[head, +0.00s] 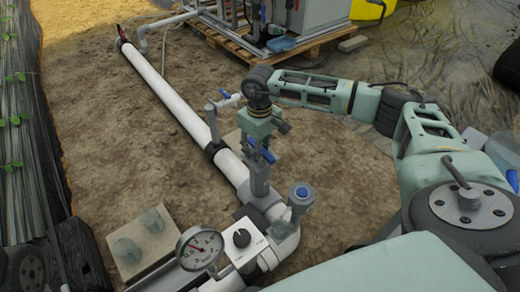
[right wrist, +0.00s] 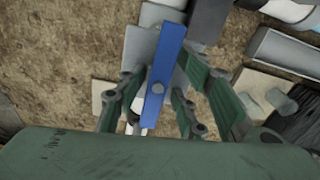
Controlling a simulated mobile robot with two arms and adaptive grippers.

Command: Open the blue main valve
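The blue main valve (head: 259,153) sits on a grey body on the white pipe, with its blue lever partly hidden by my right gripper. My right gripper (head: 264,138) hangs down from above, right over the lever. In the right wrist view the blue lever (right wrist: 166,70) runs nearly along the picture's height, with a round bolt head near its middle. The green fingers are spread on both sides of the lever, with space around it; I see no clear contact. My left gripper is in neither view.
Another blue-handled valve (head: 224,94) stands farther up the white pipe (head: 168,92). A blue-topped grey fitting (head: 301,194) is close by on the right. Bare soil lies left of the pipe.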

